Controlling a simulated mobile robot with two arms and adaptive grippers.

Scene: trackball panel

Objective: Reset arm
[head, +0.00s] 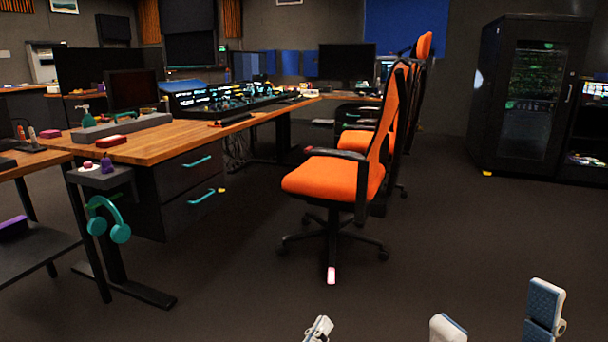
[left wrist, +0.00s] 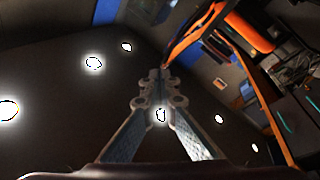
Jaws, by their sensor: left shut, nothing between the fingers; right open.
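My left gripper (head: 318,328) shows only as a small tip at the bottom edge of the head view. In the left wrist view its two fingers (left wrist: 160,78) meet at the tips, shut with nothing between them. My right gripper (head: 497,304) is at the bottom right of the head view, its two blue-and-white fingers wide apart and empty. Both grippers appear in front of bare floor, away from the desk. The lit control console (head: 225,96) stands on the wooden desk (head: 185,138). My arms are mostly out of view.
An orange chair (head: 335,179) stands right of the desk, with another behind it. Teal headphones (head: 108,219) hang at the near desk's corner. A black glass-door cabinet (head: 530,95) stands at the back right. Dark floor (head: 450,225) is clear between the chair and cabinet.

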